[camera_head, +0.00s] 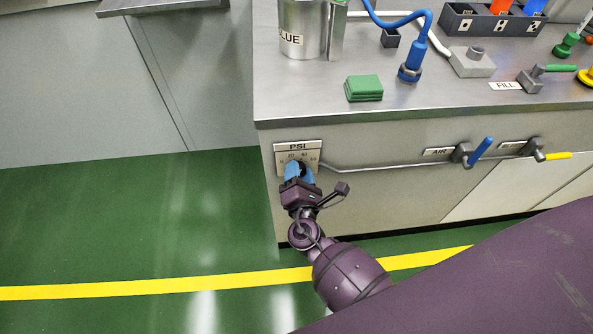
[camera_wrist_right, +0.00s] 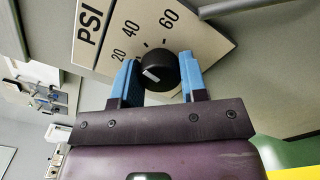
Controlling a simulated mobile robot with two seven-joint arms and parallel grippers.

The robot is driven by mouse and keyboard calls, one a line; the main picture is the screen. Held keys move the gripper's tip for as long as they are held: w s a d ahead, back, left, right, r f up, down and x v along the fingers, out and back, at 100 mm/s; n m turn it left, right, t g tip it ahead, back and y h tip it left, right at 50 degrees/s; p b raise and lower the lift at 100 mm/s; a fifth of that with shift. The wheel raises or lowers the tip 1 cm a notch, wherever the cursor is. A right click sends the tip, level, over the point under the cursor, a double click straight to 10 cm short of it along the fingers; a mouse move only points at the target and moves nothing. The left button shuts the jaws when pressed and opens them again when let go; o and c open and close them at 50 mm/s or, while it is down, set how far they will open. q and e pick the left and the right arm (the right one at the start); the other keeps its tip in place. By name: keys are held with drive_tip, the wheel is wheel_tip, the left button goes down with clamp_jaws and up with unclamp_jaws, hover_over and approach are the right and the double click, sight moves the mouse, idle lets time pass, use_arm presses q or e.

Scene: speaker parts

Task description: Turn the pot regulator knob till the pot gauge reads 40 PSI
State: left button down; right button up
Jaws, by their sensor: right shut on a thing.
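The PSI plate (camera_head: 297,147) is on the bench front below the left corner. In the wrist view, the PSI plate (camera_wrist_right: 207,60) carries 20, 40 and 60 marks and a round black knob (camera_wrist_right: 164,66). The knob's white line points left, roughly toward the 20 side; its exact setting is hard to tell. My right gripper (camera_head: 298,170) is shut on the knob, with its blue fingers (camera_wrist_right: 160,77) on either side. The metal pot (camera_head: 300,20), its label partly cut off, stands above on the bench. No pot gauge dial can be made out. My left gripper is out of view.
A pipe runs right from the plate to the blue AIR valve handle (camera_head: 481,149) and a yellow-handled valve (camera_head: 555,156). Green blocks (camera_head: 364,88) and a blue hose (camera_head: 398,20) are on the bench. The green floor (camera_head: 120,220) at left is clear.

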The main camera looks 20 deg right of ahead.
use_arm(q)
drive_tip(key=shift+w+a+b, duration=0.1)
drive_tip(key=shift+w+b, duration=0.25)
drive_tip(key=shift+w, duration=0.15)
use_arm(e)
drive_tip(key=shift+m, duration=0.9)
drive_tip(key=o, duration=0.9)
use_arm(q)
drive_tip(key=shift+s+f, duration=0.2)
use_arm(e)
drive_tip(key=shift+s, duration=0.1)
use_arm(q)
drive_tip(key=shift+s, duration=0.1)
use_arm(e)
drive_tip(key=v, duration=1)
drive_tip(key=shift+s, duration=0.35)
